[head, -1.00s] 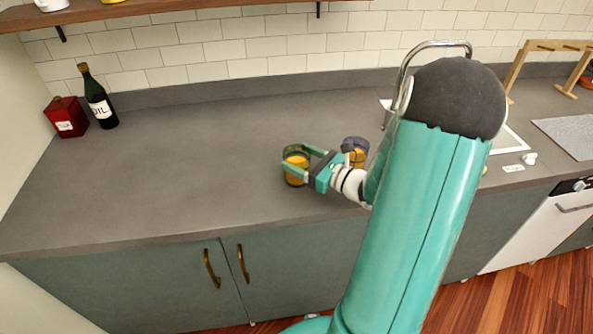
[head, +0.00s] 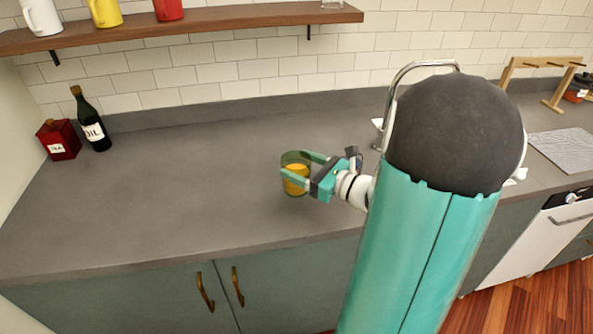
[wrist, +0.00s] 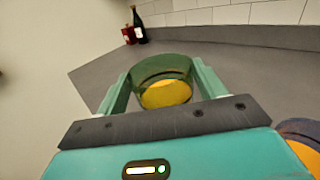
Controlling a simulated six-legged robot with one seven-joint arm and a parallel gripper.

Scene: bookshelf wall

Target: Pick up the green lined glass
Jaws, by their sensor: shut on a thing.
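The green lined glass (head: 294,186), a see-through green tumbler with yellow-orange inside, is at the middle of the counter in the head view. My gripper (head: 297,168) has one finger on each side of it and is shut on it. In the wrist view the glass (wrist: 162,66) stands upright between the two teal fingers of my gripper (wrist: 160,84). I cannot tell whether its base touches the counter.
A red box (head: 60,140) and a dark oil bottle (head: 92,122) stand at the counter's back left. A shelf (head: 200,27) with mugs hangs above. A tall faucet (head: 420,66) and wooden rack (head: 545,63) are on the right. The counter left of the glass is clear.

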